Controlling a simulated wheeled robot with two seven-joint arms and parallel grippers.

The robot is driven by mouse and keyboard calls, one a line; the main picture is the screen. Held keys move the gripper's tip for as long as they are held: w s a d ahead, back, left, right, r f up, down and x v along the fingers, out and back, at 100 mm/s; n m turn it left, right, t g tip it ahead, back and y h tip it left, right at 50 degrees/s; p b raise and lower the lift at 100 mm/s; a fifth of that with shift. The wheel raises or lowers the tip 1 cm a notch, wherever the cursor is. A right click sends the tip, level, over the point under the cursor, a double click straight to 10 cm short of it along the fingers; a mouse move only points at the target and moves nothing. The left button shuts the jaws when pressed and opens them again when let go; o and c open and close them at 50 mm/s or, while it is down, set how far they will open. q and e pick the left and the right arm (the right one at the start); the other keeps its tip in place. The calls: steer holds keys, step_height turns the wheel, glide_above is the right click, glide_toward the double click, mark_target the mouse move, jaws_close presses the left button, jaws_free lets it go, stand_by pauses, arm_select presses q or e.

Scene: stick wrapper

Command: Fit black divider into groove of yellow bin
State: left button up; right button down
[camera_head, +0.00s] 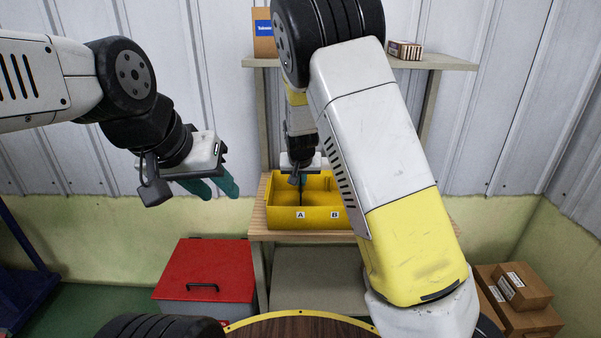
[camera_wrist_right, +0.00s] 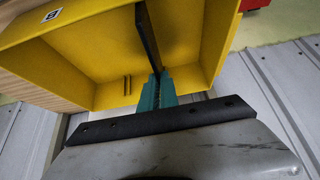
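The yellow bin (camera_head: 283,221) stands on a wooden table, with labels A and B on its front. My right gripper (camera_head: 297,180) is over the bin's back part. In the right wrist view its teal fingers (camera_wrist_right: 156,90) are shut on the black divider (camera_wrist_right: 148,38), which reaches into the bin as a thin dark plate. A pair of small yellow ridges forming a groove (camera_wrist_right: 127,85) shows on the bin wall, left of the divider. I cannot tell whether the divider touches the floor. My left gripper (camera_head: 212,187) is empty, its teal fingers apart, in the air left of the bin.
The wooden table (camera_head: 257,220) carries the bin. A red-lidded box (camera_head: 208,270) stands at lower left. A shelf (camera_head: 440,62) with small boxes is on the wall behind. Cardboard boxes (camera_head: 522,288) stand at lower right. My right arm hides the bin's right side in the head view.

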steer(key=shift+f, duration=0.3)
steer(key=c, duration=1.5)
jaws_free()
steer(key=shift+c, duration=0.2)
steer(key=v, duration=0.7)
steer(key=shift+s+r, duration=0.25)
steer(key=shift+r, duration=0.05)
